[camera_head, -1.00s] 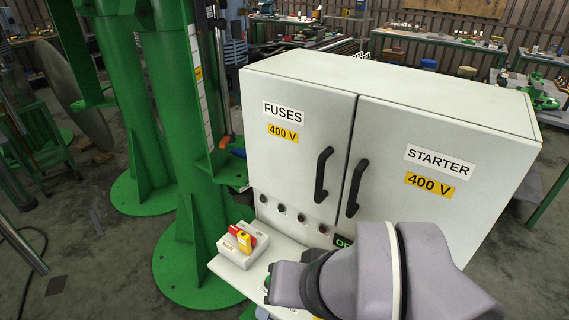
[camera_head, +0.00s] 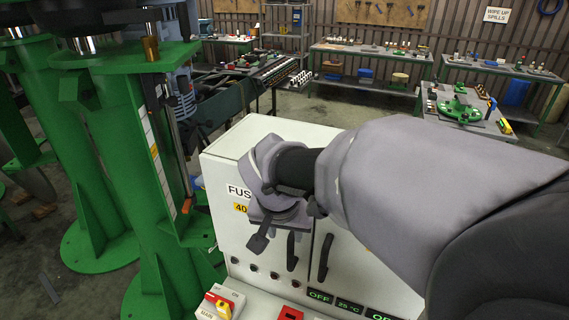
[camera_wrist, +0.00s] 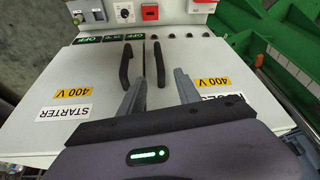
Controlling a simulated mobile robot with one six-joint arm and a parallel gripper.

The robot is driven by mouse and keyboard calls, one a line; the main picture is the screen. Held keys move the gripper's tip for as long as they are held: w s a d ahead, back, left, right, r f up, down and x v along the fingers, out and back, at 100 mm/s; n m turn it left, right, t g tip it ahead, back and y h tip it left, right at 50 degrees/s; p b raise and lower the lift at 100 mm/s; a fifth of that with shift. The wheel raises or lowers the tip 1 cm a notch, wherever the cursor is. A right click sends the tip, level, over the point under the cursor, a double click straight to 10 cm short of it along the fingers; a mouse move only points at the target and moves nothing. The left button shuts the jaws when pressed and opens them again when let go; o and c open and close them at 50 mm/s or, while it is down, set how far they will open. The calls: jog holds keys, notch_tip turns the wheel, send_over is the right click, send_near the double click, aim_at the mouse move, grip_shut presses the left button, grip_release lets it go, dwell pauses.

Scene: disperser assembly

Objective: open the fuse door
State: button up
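The fuse door (camera_head: 232,225) is the left door of the pale cabinet and looks shut. My arm partly covers its FUSES label. Its black vertical handle (camera_head: 291,251) stands near the seam between the doors. It also shows in the wrist view as the right one of two handles (camera_wrist: 159,64). My gripper (camera_head: 262,238) is in front of the fuse door, left of the handle in the head view. In the wrist view my gripper (camera_wrist: 160,92) is open and empty, with the fuse handle ahead, between the lines of its two fingers and apart from them.
The starter door's handle (camera_head: 325,257) stands close to the right of the fuse handle. A red and yellow main switch (camera_head: 222,303) and lit displays (camera_head: 345,304) sit on the panel below. A green machine column (camera_head: 160,170) stands at the left.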

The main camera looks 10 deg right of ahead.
aim_at(290, 250)
jog(key=b+x, duration=0.4)
jog(key=x, duration=1.3)
jog(key=shift+w+d+f+b, duration=0.2)
jog(key=shift+f+b, duration=0.05)
jog(key=shift+b, duration=0.05)
grip_shut()
dwell(0.4)
